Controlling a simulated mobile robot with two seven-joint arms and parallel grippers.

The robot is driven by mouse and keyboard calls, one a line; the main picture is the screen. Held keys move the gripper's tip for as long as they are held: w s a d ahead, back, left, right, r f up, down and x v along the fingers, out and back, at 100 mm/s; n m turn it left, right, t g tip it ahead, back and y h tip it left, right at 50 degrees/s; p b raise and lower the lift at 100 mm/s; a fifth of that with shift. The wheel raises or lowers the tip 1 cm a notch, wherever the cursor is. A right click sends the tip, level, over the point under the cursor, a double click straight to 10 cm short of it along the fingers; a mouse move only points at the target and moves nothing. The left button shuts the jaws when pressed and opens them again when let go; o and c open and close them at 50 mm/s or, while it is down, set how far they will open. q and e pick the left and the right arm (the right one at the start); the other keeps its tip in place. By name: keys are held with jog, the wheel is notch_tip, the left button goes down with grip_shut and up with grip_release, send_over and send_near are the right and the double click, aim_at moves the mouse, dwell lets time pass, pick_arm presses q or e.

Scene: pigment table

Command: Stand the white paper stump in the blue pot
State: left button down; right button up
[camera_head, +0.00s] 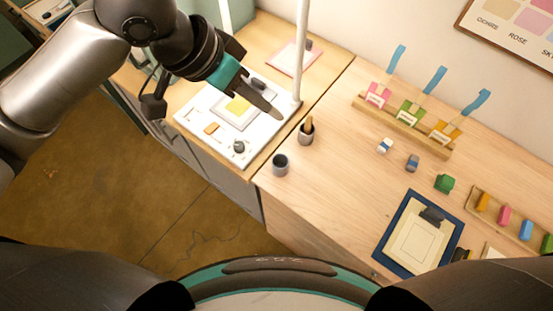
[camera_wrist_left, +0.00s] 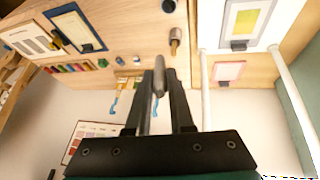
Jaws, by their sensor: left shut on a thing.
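My left gripper (camera_head: 268,104) is above the white board near the back-left of the table in the head view. In the left wrist view its fingers (camera_wrist_left: 159,82) are closed on a pale grey stick, the paper stump (camera_wrist_left: 159,64), which points away from the wrist. The blue pot (camera_head: 281,165) stands upright at the table's front-left edge, apart from the gripper and nearer the head camera. Its dark opening looks empty. It also shows at the top of the left wrist view (camera_wrist_left: 168,6). My right gripper is not in view.
A pot with a brown stick (camera_head: 306,133) stands close behind the blue pot. A white board (camera_head: 190,118) with small items lies left, beside a white post (camera_head: 299,50). A label rack (camera_head: 400,124), small blocks and a blue clipboard (camera_head: 383,245) are right. Bare wood surrounds the blue pot's right side.

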pick_arm(q)
notch_tip(320, 180, down, 20)
jog(key=b, duration=0.2)
jog(key=shift+b, duration=0.4)
jog(key=shift+f, duration=0.1)
jog(key=c, duration=0.8)
grip_release()
jog(key=p+v, duration=0.1)
jog(key=v, duration=1.1)
jog(key=shift+r, duration=0.25)
